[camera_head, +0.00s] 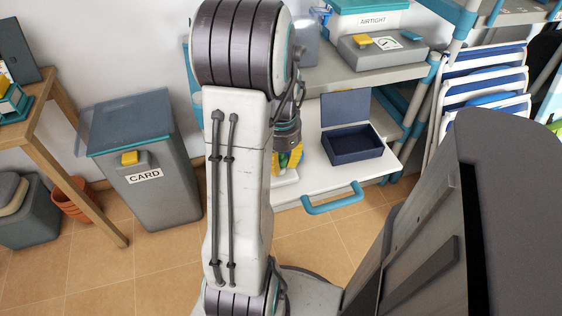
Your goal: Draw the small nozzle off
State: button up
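My arm rises through the middle of the view and hides much of what is behind it. The wrist end of my gripper (287,143) shows just right of the arm, above a pulled-out white shelf (322,179). Its fingers are mostly hidden, so I cannot tell whether they are open or shut. A yellow and green item (293,158) shows right below the wrist, over a pale base on the shelf. It is partly hidden; I cannot tell whether it is the small nozzle or whether my gripper touches it.
An open dark blue box (352,143) stands on the shelf, which has a teal handle (333,199) in front. A grey case (381,52) lies above. Left are a CARD bin (150,185) and wooden table (80,199). Folded chairs (484,83) stand right. Tiled floor shows between.

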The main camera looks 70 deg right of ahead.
grip_shut()
jog(key=shift+r, duration=0.2)
jog(key=shift+r+p, duration=2)
jog(key=shift+r, duration=0.2)
